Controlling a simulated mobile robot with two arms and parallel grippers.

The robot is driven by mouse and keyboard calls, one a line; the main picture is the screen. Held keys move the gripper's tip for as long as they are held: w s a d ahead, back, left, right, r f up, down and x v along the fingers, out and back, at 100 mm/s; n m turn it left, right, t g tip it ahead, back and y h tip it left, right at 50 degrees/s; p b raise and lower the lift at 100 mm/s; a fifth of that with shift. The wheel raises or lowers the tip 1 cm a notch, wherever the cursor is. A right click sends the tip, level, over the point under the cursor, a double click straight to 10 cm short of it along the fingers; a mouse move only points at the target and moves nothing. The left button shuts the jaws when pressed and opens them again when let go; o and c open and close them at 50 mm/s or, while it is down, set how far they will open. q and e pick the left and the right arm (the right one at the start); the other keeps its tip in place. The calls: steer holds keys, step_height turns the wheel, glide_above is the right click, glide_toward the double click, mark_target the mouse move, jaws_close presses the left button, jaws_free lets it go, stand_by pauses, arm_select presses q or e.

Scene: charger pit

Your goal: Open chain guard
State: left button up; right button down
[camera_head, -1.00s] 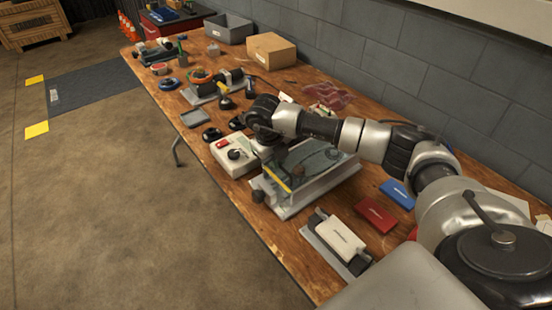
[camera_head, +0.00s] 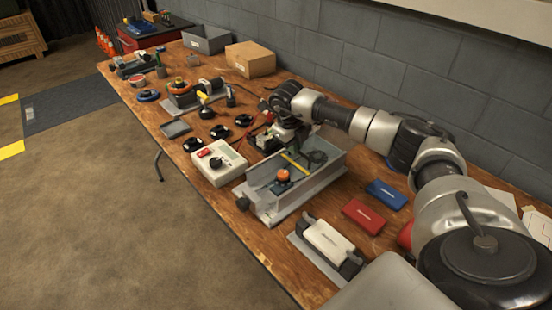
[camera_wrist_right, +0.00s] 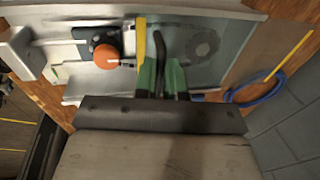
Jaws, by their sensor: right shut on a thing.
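The chain guard unit is a grey-walled box (camera_head: 262,207) on the bench in the head view. Inside it show an orange knob (camera_head: 283,175), a yellow strip (camera_head: 296,164) and a dark ring. My right gripper (camera_head: 289,136) is at the box's far left side; its fingers are mostly hidden there. In the right wrist view its green-tipped fingers (camera_wrist_right: 162,78) are shut on a dark bar, which seems to be the chain guard's handle. The orange knob (camera_wrist_right: 106,56) and yellow strip (camera_wrist_right: 141,45) lie left of the fingers. My left gripper is not in view.
A white control box (camera_head: 219,162) stands left of the unit. A white case (camera_head: 328,240), a red box (camera_head: 363,216) and a blue box (camera_head: 386,195) lie in front and right. A block wall (camera_head: 400,80) runs behind the bench. A blue cable (camera_wrist_right: 255,97) lies near the fingers.

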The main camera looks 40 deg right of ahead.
mark_target(306, 151)
steer(key=shift+w+d, duration=0.15)
steer(key=shift+d, duration=1.95)
steer(key=c, duration=1.2)
jaws_free()
steer(key=shift+r, duration=0.1)
step_height(306, 151, up, 10)
steer(key=a, duration=0.2)
steer(key=shift+r, duration=0.25)
